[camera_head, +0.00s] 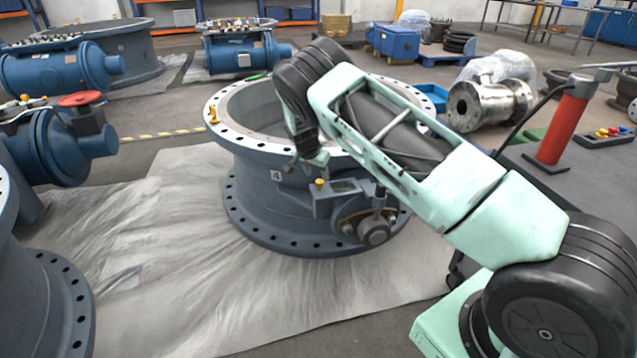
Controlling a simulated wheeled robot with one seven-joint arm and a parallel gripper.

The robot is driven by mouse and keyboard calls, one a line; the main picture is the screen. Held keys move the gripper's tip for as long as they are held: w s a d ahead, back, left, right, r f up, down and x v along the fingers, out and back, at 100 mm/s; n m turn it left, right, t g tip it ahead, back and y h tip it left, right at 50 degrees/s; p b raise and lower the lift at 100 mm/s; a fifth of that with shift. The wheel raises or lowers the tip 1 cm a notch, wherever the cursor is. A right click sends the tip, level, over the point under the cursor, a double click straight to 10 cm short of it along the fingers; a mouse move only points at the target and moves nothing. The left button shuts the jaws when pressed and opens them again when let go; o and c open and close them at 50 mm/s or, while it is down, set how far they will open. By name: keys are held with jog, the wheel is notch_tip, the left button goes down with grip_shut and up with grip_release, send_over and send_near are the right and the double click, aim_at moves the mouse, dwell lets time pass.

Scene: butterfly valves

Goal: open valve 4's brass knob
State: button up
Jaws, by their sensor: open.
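Valve 4 (262,205) is a large grey-blue ring body standing on a sheet, with bolt-holed flanges at top and bottom and a "4" plate (276,175) on its side. A small brass knob (319,184) sits on top of a grey bracket to the right of the plate. My arm hides part of the valve's right rim.
A shaft housing (374,232) juts from the valve's lower front right. A yellow hook-like piece (213,114) is on the left rim. Blue valve gear with a red handwheel (79,99) stands left. A red post (569,125) stands right. The sheet (190,270) in front is clear.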

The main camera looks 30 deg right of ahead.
aim_at(320, 181)
jog(key=shift+b+x, duration=0.3)
jog(key=shift+x, duration=1.75)
jog(key=c, duration=1)
